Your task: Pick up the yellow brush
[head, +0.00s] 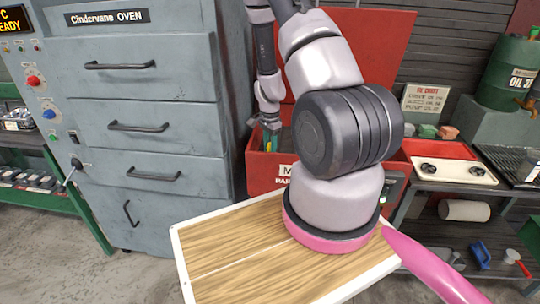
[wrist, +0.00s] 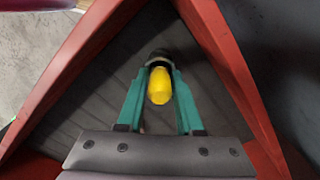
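The yellow brush (wrist: 158,86) stands inside a red bin (head: 268,172), its yellow end toward the wrist camera. A dark grey rounded part of it shows beyond the yellow. My gripper (wrist: 160,70) reaches down into the bin, with one teal finger on each side of the brush. The fingertips lie close beside the dark part; I cannot tell whether they press on it. In the head view my gripper (head: 270,138) is small at the bin's left side, and the brush there is mostly hidden.
A grey oven cabinet (head: 140,110) stands left of the bin. The bin's red walls (wrist: 235,75) slope close around my gripper. A shelf unit with a cream tray (head: 455,172) stands right.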

